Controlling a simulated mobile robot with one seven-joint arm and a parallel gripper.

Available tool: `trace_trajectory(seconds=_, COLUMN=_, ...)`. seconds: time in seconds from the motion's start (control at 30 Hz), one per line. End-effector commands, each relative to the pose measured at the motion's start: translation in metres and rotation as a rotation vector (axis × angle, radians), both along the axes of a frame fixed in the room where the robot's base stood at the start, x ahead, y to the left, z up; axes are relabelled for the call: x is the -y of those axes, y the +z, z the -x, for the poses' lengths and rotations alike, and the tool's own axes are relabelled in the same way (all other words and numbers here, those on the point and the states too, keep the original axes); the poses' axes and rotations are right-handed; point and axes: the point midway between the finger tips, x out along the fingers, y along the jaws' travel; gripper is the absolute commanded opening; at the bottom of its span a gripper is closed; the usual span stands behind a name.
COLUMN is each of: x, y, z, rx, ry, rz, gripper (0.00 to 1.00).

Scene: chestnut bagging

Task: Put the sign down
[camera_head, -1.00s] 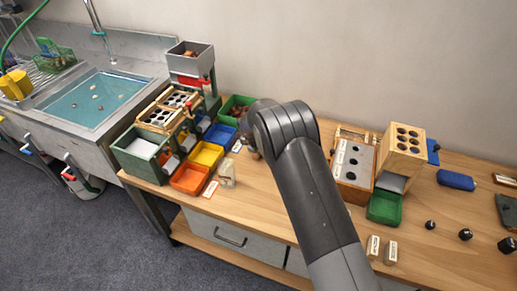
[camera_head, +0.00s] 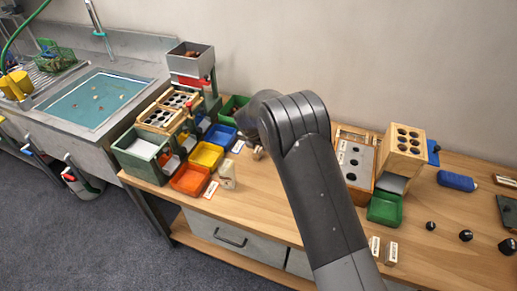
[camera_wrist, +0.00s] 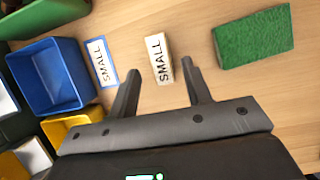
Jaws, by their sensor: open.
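The sign, a small pale block marked SMALL (camera_wrist: 158,58), rests on the wooden table in the wrist view, just beyond and between my fingertips. My gripper (camera_wrist: 160,80) is open, with a gap on both sides of the sign. A flat white label marked SMALL (camera_wrist: 102,62) lies to its left, beside the blue bin (camera_wrist: 48,75). In the head view, a pale block that looks like the sign (camera_head: 257,153) shows beside my arm, near the label (camera_head: 238,146). My gripper is hidden there behind my arm.
A green sponge-like block (camera_wrist: 253,38) lies right of the sign. Yellow (camera_head: 206,155) and orange (camera_head: 190,179) bins stand left, with another pale sign (camera_head: 227,175) near them. A wooden box with holes (camera_head: 405,150) and a green tray (camera_head: 385,208) stand to the right.

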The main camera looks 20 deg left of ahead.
Motion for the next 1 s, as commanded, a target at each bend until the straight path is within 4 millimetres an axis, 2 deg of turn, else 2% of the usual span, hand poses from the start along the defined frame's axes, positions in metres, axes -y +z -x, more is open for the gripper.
trace_trajectory(seconds=0.1, x=0.000, y=0.025, z=0.010, rx=0.001, ry=0.000, rz=-0.002, gripper=0.45)
trace_trajectory(seconds=0.3, x=0.000, y=0.054, z=0.022, rx=0.000, ry=-0.001, rz=-0.001, gripper=0.45)
trace_trajectory(seconds=0.5, x=0.001, y=0.067, z=0.028, rx=0.000, ry=0.000, rz=0.001, gripper=0.45)
trace_trajectory(seconds=0.77, x=0.001, y=0.068, z=0.028, rx=0.000, ry=-0.004, rz=-0.001, gripper=0.45)
trace_trajectory(seconds=0.87, x=0.010, y=0.079, z=0.026, rx=0.001, ry=-0.046, rz=-0.018, gripper=0.45)
trace_trajectory(seconds=0.97, x=0.034, y=0.105, z=0.023, rx=0.003, ry=-0.162, rz=-0.066, gripper=0.45)
trace_trajectory(seconds=1.0, x=0.048, y=0.120, z=0.023, rx=0.005, ry=-0.229, rz=-0.094, gripper=0.45)
